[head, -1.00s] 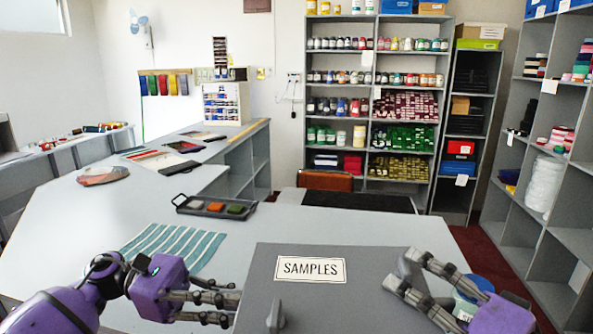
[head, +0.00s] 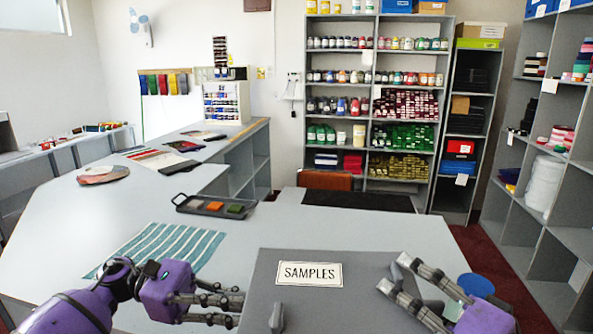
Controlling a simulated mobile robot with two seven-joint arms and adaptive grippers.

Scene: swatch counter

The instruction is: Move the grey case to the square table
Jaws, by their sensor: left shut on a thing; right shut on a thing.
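The grey case (head: 345,310), with a white "SAMPLES" label (head: 309,274) and a grey handle or latch (head: 277,317), is at the bottom middle of the head view. Its lower part is cut off by the frame. My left gripper (head: 236,306) is shut on the case's left side. My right gripper (head: 395,277) is shut on its right side, with fingers lying along that edge. I cannot tell whether the case touches the surface below. No square table can be clearly made out.
A pale grey counter (head: 330,222) spreads around the case. On it lie a striped teal cloth (head: 165,245) and a dark swatch tray (head: 190,206). A blue-lidded jar (head: 476,285) stands beside my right gripper. Shelves (head: 545,225) line the right, with red floor (head: 487,243) between.

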